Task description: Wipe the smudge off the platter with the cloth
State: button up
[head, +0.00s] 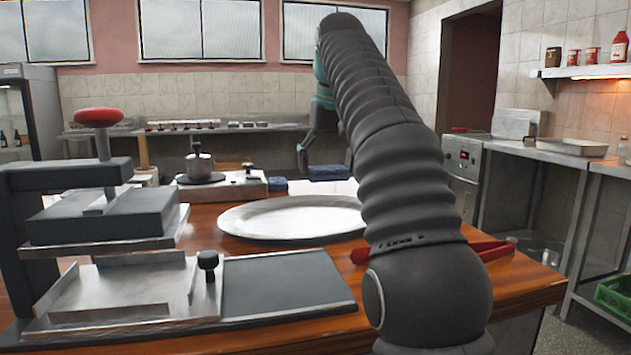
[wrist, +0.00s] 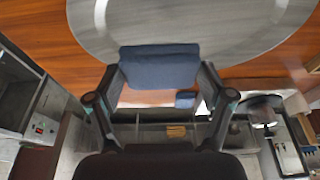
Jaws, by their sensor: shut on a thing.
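My gripper (wrist: 160,76) is shut on a dark blue cloth (wrist: 160,62), which looks like a thick folded pad. The cloth also shows in the head view (head: 328,173), held beyond the far edge of the platter. The pale oval platter (head: 285,219) lies on the wooden counter, its right end hidden behind my arm. In the wrist view the platter (wrist: 225,35) fills the top, and the cloth overlaps its edge there. I cannot tell whether the cloth is touching it. I cannot make out a smudge on the visible part of the platter.
A press with a red knob (head: 98,117) stands at the left, beside a dark flat plate (head: 285,284). Red-handled tongs (head: 490,249) lie right of the platter, partly behind my arm. A small blue item (wrist: 185,99) sits near the cloth. A pot (head: 198,162) stands farther back.

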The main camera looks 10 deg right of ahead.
aim_at(334, 219)
jog(key=shift+s+d, duration=0.35)
jog(key=shift+d, duration=0.2)
jog(key=shift+s+d+f, duration=0.1)
jog(key=shift+d+f, duration=0.15)
jog(key=shift+d, duration=0.05)
jog(key=shift+a+f, duration=0.1)
jog(key=shift+f, duration=3.65)
jog(key=shift+s+a, duration=0.15)
jog(key=shift+a, duration=1.4)
jog(key=shift+a+f, duration=0.2)
jog(key=shift+a, duration=0.1)
jog(key=shift+d+r, duration=0.25)
jog(key=d, duration=0.3)
jog(key=shift+d+f, duration=0.1)
jog(key=r, duration=0.6)
jog(key=shift+w+r, duration=0.25)
jog(key=shift+r, duration=0.1)
jog(key=shift+s+r, duration=0.1)
jog(key=shift+r, duration=0.55)
